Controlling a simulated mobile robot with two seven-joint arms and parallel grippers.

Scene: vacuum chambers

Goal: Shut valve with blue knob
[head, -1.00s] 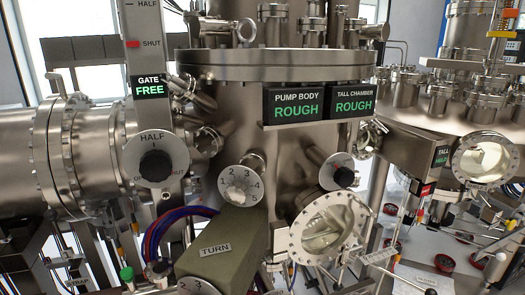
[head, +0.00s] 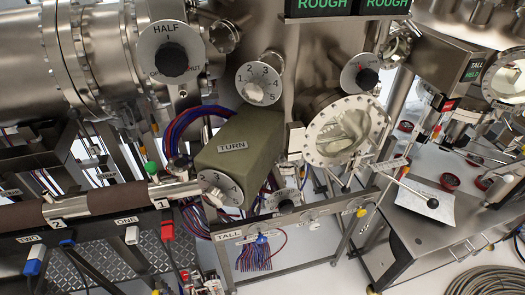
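Several small blue parts show low in the head view, and I cannot tell which is the knob of the valve. A blue-and-white handle (head: 35,262) hangs below the rail at the far left, near the label TWO. A small blue part (head: 67,242) sits just right of it. Another small blue knob-like part (head: 262,238) is on the frame beside the label TALL (head: 229,236), above a bundle of blue and red wires. Whether any valve is open or shut cannot be told. Neither of my grippers is in view.
A green box marked TURN (head: 233,147) stands in the middle. A green knob (head: 151,168), a red handle (head: 167,230) and a white handle (head: 131,235) are along the left rail. A round glass port (head: 345,130) juts out right of centre. A metal bench (head: 440,235) stands at right.

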